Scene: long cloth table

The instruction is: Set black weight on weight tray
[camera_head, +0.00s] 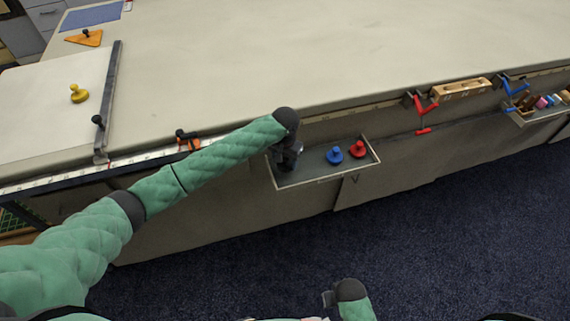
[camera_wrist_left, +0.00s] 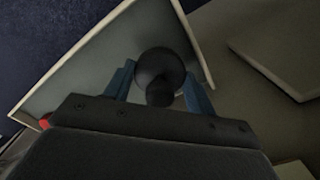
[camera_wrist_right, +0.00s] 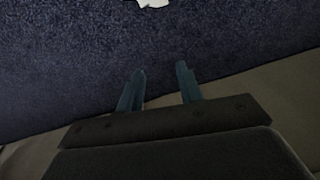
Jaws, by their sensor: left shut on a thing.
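The weight tray (camera_head: 318,178) is a shallow grey tray with a pale rim, fixed to the side of the table; it also fills much of the left wrist view (camera_wrist_left: 85,75). My left gripper (camera_head: 287,160) is at the tray's left end, pointing down. It is shut on the black weight (camera_wrist_left: 160,70), which shows between its fingers over the tray. Whether the weight touches the tray floor cannot be told. A blue weight (camera_head: 335,155) and a red weight (camera_head: 357,149) stand in the tray's right part. My right gripper (camera_wrist_right: 160,85) is open and empty above the carpet.
A yellow weight (camera_head: 79,94) stands on the white board at the left of the table, beside a dark bar (camera_head: 110,95). Red (camera_head: 424,112) and blue clamps hang on the table edge to the right, near a wooden block (camera_head: 460,88). The table middle is clear.

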